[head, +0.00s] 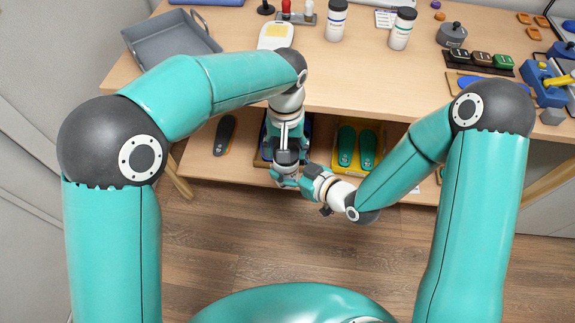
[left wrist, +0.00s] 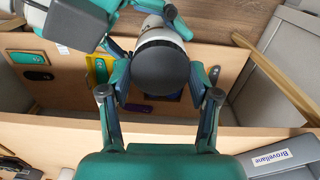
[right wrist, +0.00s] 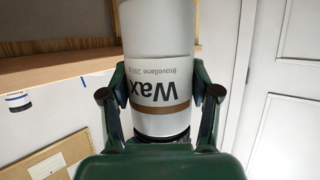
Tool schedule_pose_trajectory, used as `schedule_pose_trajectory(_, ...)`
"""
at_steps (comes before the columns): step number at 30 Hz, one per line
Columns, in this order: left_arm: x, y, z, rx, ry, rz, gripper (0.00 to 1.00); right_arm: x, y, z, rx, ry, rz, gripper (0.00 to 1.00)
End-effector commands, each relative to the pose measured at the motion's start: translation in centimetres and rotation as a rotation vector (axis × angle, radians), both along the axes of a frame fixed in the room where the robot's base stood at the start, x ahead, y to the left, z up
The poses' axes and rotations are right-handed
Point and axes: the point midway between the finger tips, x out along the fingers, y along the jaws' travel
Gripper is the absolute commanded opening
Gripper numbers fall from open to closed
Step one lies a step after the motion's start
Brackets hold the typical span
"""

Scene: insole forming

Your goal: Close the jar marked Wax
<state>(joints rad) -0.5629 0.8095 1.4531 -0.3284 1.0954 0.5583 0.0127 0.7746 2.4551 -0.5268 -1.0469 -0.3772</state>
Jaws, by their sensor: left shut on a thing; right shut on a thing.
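The Wax jar (right wrist: 160,50) is white with a brown band; its label reads upside down in the right wrist view. My right gripper (right wrist: 162,95) is shut around the jar's body; in the head view this gripper (head: 297,182) comes in from the right. My left gripper (left wrist: 160,85) is shut on a round dark lid (left wrist: 160,70) and reaches down from above in the head view (head: 287,148). The lid lines up with the jar's top, where a dark edge (right wrist: 165,138) shows. Whether it is fully seated I cannot tell.
Both grippers work in front of the table's (head: 240,30) front edge, above the low shelf (head: 205,165). Insoles (head: 346,145) in a yellow tray lie on that shelf. Two white jars (head: 336,20) (head: 401,28) and a grey tray (head: 170,42) stand on the table.

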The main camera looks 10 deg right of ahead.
Motion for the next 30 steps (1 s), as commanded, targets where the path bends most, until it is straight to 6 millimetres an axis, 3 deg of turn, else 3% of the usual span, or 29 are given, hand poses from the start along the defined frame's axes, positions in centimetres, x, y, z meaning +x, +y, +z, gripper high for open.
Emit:
schedule_pose_trajectory(21, 0.28, 0.03, -0.07, 0.0, -0.007, -1.612, 0.2, -0.1, 0.06, 0.06, 0.0, -0.001, 0.004, 0.0)
schedule_pose_trajectory(24, 0.29, 0.03, -0.07, 0.001, -0.007, -1.75, 0.2, -0.12, 0.07, 0.05, 0.0, -0.001, 0.004, 0.0)
schedule_pose_trajectory(28, 0.31, 0.02, -0.06, 0.001, -0.008, -1.74, 0.2, -0.14, 0.08, 0.05, 0.0, -0.001, 0.004, 0.0)
schedule_pose_trajectory(29, 0.32, 0.03, -0.06, 0.001, -0.008, -1.74, 0.65, -0.14, 0.08, 0.05, 0.0, -0.001, 0.004, 0.0)
schedule_pose_trajectory(30, 0.32, 0.03, -0.06, 0.001, -0.008, -1.739, 0.72, -0.15, 0.09, 0.05, 0.0, -0.001, 0.004, 0.0)
